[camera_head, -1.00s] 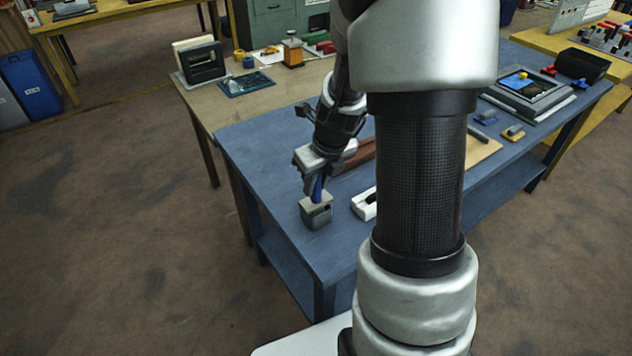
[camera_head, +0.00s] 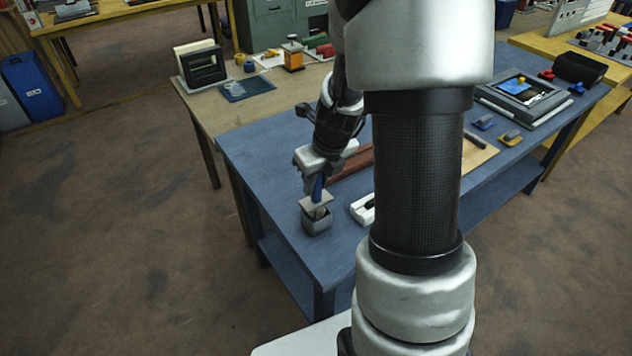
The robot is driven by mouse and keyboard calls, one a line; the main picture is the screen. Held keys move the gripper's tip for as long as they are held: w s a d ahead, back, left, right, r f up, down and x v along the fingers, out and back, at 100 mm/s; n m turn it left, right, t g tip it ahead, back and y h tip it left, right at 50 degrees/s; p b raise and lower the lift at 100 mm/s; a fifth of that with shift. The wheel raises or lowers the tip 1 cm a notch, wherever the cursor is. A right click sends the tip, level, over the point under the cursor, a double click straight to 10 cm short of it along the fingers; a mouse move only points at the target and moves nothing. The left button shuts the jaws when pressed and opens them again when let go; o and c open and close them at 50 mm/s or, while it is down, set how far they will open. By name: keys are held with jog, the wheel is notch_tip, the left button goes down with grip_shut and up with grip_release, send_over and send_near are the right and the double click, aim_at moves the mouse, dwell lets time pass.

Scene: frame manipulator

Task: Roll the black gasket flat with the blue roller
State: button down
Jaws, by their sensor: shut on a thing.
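My gripper (camera_head: 316,183) is near the left end of the blue table and is shut on a blue-handled tool (camera_head: 317,192). The tool points down, with a pale flat part at its lower end, just above or partly inside a small grey open holder (camera_head: 316,222). I cannot tell for sure that this tool is the blue roller. A short dark strip (camera_head: 476,138) lies on a tan board right of my arm; it may be the black gasket, but it is partly hidden by my arm.
The blue table (camera_head: 262,150) has a white block (camera_head: 362,209) beside the holder and a reddish-brown bar behind it. A small blue item (camera_head: 484,122), a yellow item (camera_head: 510,137) and a grey framed panel (camera_head: 522,92) are at the right. My arm hides the table's middle.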

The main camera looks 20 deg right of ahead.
jog(key=shift+r+p, duration=1.85)
jog(key=shift+r, duration=0.1)
